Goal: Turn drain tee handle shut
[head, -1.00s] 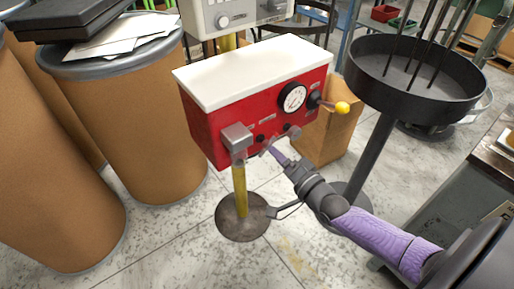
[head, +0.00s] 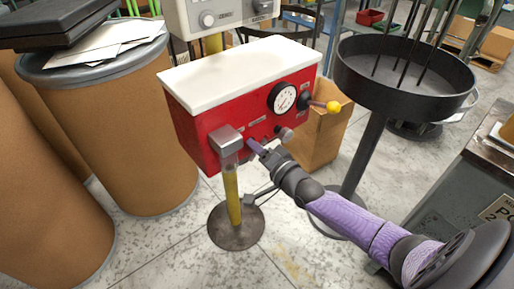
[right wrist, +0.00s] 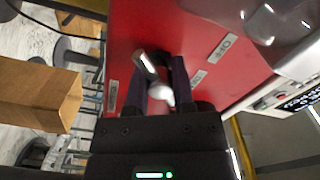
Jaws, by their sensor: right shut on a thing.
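The red box with a white lid (head: 200,135) stands on a yellow post. Small fittings sit low on its front face. My right gripper (head: 256,146) reaches this face between the grey metal block (head: 226,141) and a silver knob (head: 286,134). In the right wrist view the gripper (right wrist: 158,90) has its two dark fingers on either side of a small metal handle (right wrist: 144,64), which I take to be the drain tee handle. The fingers are shut on it and hide part of it. In the head view the handle is hidden. My left gripper is out of view.
A round gauge (head: 283,98) and a yellow-knobbed lever (head: 333,107) are on the box's right half. A black tray with upright rods (head: 400,85) stands right, a cardboard box (head: 318,140) behind my arm. Brown drums (head: 125,130) stand left.

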